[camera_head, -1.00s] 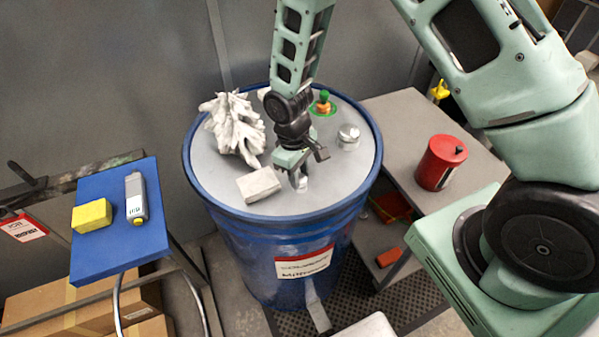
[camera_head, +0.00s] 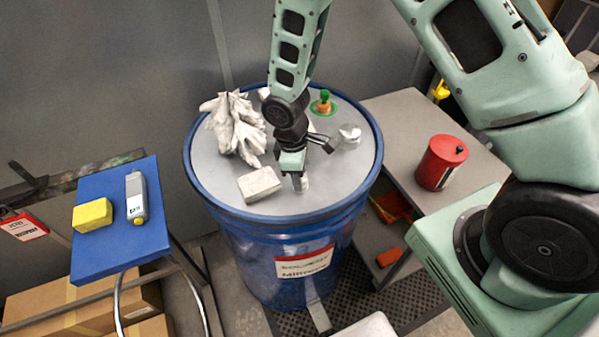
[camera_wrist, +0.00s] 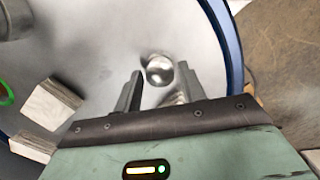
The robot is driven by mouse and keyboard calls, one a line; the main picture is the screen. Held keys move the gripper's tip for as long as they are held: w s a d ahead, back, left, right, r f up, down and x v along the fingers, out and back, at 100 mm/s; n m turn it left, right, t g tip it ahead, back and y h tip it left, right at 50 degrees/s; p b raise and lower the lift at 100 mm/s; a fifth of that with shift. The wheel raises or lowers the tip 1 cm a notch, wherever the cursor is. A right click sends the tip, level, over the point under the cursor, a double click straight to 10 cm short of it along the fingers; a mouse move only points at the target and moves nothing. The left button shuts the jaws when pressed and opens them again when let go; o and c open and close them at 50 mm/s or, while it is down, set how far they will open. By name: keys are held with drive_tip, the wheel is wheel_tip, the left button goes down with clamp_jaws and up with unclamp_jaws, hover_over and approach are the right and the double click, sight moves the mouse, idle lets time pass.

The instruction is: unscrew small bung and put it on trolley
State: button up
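The blue drum (camera_head: 229,222) stands in the middle with a grey lid. A small, round, silvery bung (camera_wrist: 159,70) shows in the wrist view near the lid's edge. My gripper (camera_wrist: 158,88) is open, with one finger on each side of the bung; I cannot tell whether either touches it. In the head view my gripper (camera_head: 299,183) points down at the front of the lid and mostly hides the bung. A larger silver cap (camera_head: 349,134) stands at the lid's right. The blue-topped stand (camera_head: 95,262) at the left may be the trolley.
On the lid are a crumpled white cloth or glove (camera_head: 235,125), a pale block (camera_head: 259,185) and a green-orange fitting (camera_head: 323,103). The blue top carries a yellow sponge (camera_head: 92,215) and a grey bottle (camera_head: 136,197). A red can (camera_head: 440,163) stands on a grey bench (camera_head: 395,111).

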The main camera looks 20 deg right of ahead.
drive_tip(key=m, duration=0.3)
drive_tip(key=shift+m, duration=0.3)
drive_tip(key=m, duration=0.3)
drive_tip(key=shift+d+m+g+y, duration=0.1)
drive_tip(key=shift+m+g+y, duration=0.2)
drive_tip(key=shift+m, duration=0.1)
drive_tip(key=m, duration=0.6)
drive_tip(key=shift+d+y, duration=0.1)
drive_tip(key=shift+y, duration=0.3)
drive_tip(key=m, duration=0.6)
drive_tip(key=shift+m+y, duration=0.4)
drive_tip(key=m, duration=0.3)
drive_tip(key=shift+m+t+p, duration=0.3)
drive_tip(key=shift+t, duration=0.1)
drive_tip(key=m, duration=0.3)
drive_tip(key=shift+s+m, duration=0.1)
drive_tip(key=shift+m, duration=0.3)
drive_tip(key=c, duration=0.6)
drive_tip(key=shift+n+p, duration=0.35)
drive_tip(key=shift+n, duration=0.55)
drive_tip(key=shift+c, duration=0.2)
drive_tip(key=n, duration=0.3)
